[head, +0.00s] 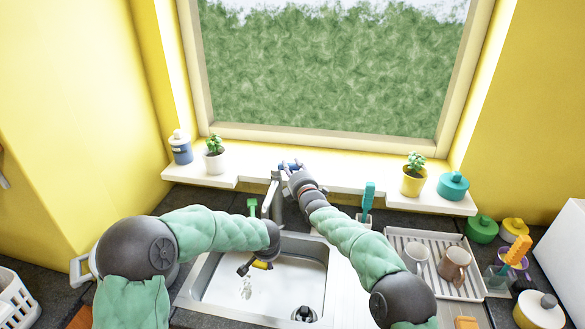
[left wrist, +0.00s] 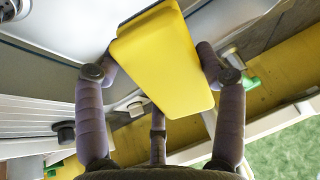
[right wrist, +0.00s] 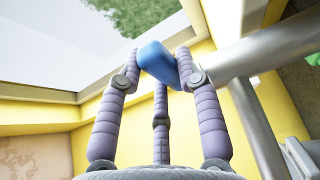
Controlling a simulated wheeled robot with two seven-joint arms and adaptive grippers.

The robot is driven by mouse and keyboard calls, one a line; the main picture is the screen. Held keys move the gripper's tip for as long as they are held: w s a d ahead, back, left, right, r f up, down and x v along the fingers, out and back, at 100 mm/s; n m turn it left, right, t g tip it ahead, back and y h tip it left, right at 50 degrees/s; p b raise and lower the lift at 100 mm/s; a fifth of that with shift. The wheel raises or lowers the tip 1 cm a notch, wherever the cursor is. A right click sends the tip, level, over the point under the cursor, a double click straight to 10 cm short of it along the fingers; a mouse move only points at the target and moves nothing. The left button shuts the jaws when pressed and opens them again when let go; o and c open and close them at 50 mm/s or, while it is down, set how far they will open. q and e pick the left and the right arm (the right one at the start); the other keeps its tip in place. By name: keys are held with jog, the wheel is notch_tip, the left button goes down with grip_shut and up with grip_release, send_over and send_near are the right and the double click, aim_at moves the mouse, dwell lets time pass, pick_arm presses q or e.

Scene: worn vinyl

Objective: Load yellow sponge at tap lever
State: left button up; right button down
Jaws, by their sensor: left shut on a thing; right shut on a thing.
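The yellow sponge (head: 262,265) is in my left gripper (head: 253,266), over the left part of the sink basin. In the left wrist view the sponge (left wrist: 172,65) is a thick yellow block held between the fingers. The grey metal tap (head: 277,198) stands behind the basin. My left forearm hides part of the basin's back edge.
The white sink (head: 215,280) has a drain (head: 304,313) and a pale wavy patch (head: 246,287), perhaps water. A drying rack (head: 462,290) with mugs stands right. A teal brush (head: 368,195) stands behind. Plants and jars line the windowsill (head: 330,180).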

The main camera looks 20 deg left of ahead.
jog(key=shift+s+r+m+t+h, duration=0.2)
jog(key=shift+s+m+t+h, duration=0.1)
jog(key=shift+m+t+h, duration=0.45)
jog(key=c, duration=0.8)
grip_release()
jog(key=shift+c, duration=0.2)
jog(key=shift+f, duration=0.15)
jog(key=v, duration=1.2)
